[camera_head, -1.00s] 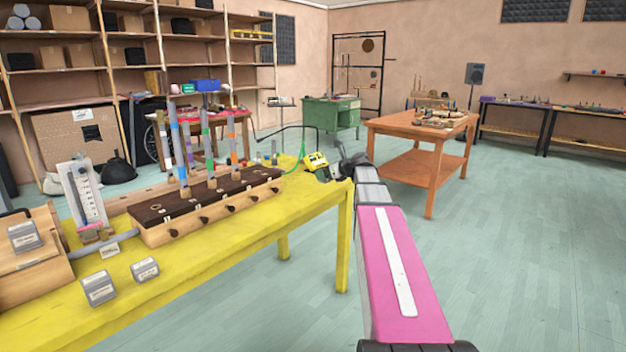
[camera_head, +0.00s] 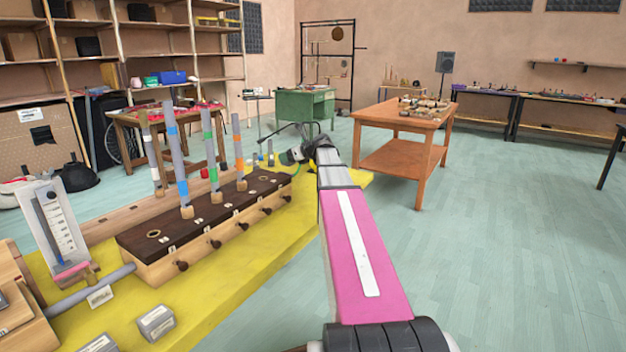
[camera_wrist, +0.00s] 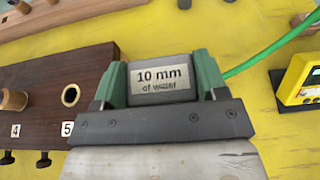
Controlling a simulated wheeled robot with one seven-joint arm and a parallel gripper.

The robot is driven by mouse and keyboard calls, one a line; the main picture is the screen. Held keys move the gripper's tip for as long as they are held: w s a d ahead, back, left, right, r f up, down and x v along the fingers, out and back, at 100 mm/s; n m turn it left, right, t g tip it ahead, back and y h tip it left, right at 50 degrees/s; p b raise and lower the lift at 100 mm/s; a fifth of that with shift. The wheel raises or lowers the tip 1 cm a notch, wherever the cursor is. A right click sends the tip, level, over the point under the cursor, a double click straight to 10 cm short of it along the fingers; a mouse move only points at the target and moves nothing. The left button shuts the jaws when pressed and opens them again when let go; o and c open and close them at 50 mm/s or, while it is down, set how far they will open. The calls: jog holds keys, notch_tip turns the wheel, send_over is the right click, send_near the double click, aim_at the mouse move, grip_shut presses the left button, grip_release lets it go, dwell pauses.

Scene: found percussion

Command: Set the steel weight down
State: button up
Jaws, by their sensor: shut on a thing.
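The steel weight (camera_wrist: 163,88) is a grey block with a label reading "10 mm of water", seen in the wrist view. My gripper (camera_wrist: 162,78) has its green fingers shut on the weight's two sides. The weight is over the yellow table (camera_wrist: 225,30), beside the hole marked 5 of the dark wooden block (camera_wrist: 85,75). I cannot tell whether it touches the tabletop. In the head view my gripper (camera_head: 288,157) is small at the far end of the yellow table (camera_head: 215,285), and the weight cannot be made out there.
A yellow meter (camera_wrist: 302,80) and a green tube (camera_wrist: 270,43) are right of the weight. The block (camera_head: 205,222) carries several upright tubes. Another grey weight (camera_head: 156,322) lies near the table's front. A gauge (camera_head: 55,225) stands at left. Bare tabletop shows around the gripper in the wrist view.

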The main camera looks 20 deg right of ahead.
jog(key=shift+d+f, duration=0.2)
jog(key=shift+d, duration=0.15)
jog(key=d+f, duration=0.2)
jog(key=d, duration=0.1)
jog(key=d+f, duration=0.2)
jog(key=d, duration=0.2)
jog(key=s+d+f, duration=0.1)
jog(key=d+f, duration=0.1)
jog(key=d, duration=0.1)
jog(key=shift+d+f, duration=0.35)
jog(key=shift+d, duration=0.05)
jog(key=shift+f, duration=1.95)
jog(key=o, duration=1.1)
jog(key=shift+f, duration=0.1)
jog(key=v, duration=1.2)
